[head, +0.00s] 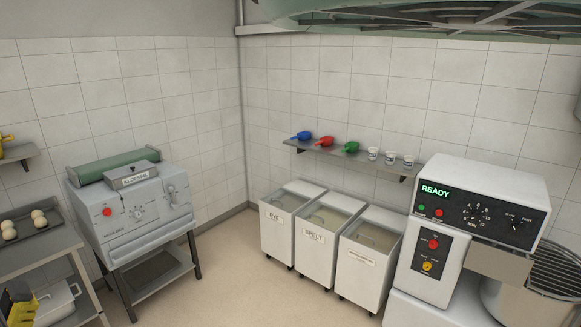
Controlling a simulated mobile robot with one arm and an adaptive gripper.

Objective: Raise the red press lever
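No red press lever can be made out clearly in the head view. A grey dough machine (140,225) stands at the left on a dark stand. Its front has a round red knob or button (107,212), a dial (138,214) and a small grey handle-like part (171,190) at the right. A white mixer control head (480,205) at the right shows a green READY display (435,191) and a red button (433,244).
Three white flour bins (314,258) stand along the back wall below a shelf (340,158) with coloured scoops and white cups. A metal rack (25,250) with dough balls stands at far left. Open floor (220,285) lies between the grey machine and the bins.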

